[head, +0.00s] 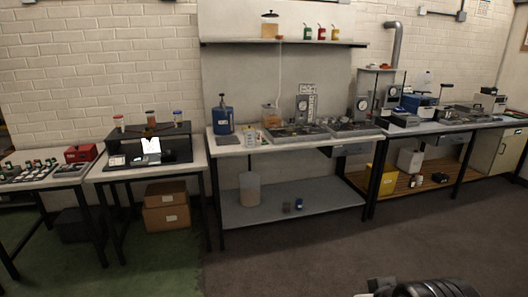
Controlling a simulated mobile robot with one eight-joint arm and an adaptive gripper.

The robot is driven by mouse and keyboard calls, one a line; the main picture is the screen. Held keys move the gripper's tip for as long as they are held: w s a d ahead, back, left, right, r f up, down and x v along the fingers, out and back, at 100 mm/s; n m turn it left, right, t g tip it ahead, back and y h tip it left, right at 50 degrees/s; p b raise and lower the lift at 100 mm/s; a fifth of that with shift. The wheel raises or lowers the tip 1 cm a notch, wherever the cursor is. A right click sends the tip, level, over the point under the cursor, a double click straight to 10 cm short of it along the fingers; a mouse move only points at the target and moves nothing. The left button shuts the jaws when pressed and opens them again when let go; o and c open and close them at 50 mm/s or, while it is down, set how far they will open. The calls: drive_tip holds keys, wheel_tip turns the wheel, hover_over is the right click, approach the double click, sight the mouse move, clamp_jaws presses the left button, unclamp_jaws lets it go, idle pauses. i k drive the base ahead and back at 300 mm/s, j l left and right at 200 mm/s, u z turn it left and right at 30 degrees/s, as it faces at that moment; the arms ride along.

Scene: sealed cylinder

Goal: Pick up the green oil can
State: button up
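The green oil can (308,32) is small and stands upright on the wall shelf above the middle workbench. It is the leftmost of a row of three similar cans, with a red can (321,33) and a yellow-orange can (334,33) to its right. A dark, ribbed part of my own arm shows at the bottom right edge, far from the can and cut off by the frame. No fingertips can be made out there, so I cannot tell whether my gripper is open or shut.
The shelf (225,40) also holds a jar with a dark lid (270,25). Below, the middle workbench (225,149) bears a blue container (223,119) and various equipment. More benches stand left and right. The floor (300,255) in front is clear.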

sight(308, 32)
drive_tip(key=i+z, duration=0.15)
drive_tip(key=i, duration=0.6)
drive_tip(key=i+j+z, duration=0.1)
drive_tip(key=i, duration=0.7)
drive_tip(key=i+j+z, duration=0.15)
drive_tip(key=i, duration=0.6)
